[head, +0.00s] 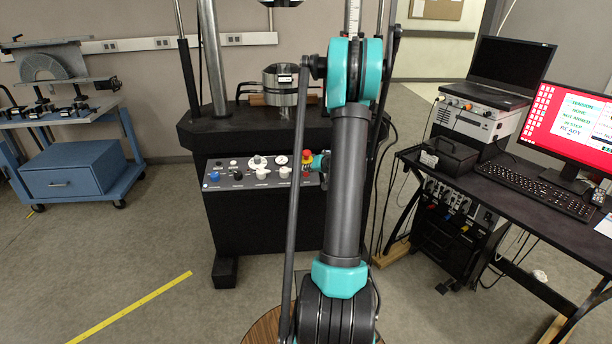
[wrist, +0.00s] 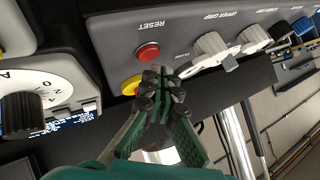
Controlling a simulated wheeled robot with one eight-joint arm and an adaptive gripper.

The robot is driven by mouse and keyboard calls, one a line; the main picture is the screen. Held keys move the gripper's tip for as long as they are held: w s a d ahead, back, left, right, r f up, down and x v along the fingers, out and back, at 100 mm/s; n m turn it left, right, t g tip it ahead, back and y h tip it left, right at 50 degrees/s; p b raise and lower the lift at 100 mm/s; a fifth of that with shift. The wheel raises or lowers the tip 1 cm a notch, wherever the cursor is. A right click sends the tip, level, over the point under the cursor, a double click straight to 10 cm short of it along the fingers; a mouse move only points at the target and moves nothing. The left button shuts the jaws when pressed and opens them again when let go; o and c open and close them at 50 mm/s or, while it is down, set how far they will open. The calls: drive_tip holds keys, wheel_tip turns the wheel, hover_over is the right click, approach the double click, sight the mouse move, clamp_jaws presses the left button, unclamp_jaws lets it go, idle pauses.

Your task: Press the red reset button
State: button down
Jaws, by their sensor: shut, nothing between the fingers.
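The red reset button (wrist: 148,52) sits on the grey control panel (wrist: 115,40) in the wrist view, with the word RESET beside it. My gripper (wrist: 160,84) is shut and empty. Its fingertips show just below and right of the button in that picture, and the button's face is uncovered. I cannot tell the exact gap between them. In the head view, the panel (head: 225,184) is on the front of the dark test machine. A red and yellow control (head: 307,157) shows at its right end, and my arm covers most of my gripper there.
A yellow round part (wrist: 131,86) lies close to my fingertips, partly hidden. White knobs (wrist: 212,46) sit along the panel to the right. A dial (wrist: 45,88) is at the left. In the head view, a desk (head: 560,225) with a monitor stands right, and a blue cart (head: 75,170) left.

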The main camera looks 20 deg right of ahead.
sight(308, 181)
drive_tip(key=r, duration=0.2)
drive_tip(key=s+r, duration=0.1)
drive_tip(key=r, duration=0.2)
drive_tip(key=shift+s+a, duration=0.1)
drive_tip(key=shift+a, duration=0.1)
idle(0.4)
idle(2.3)
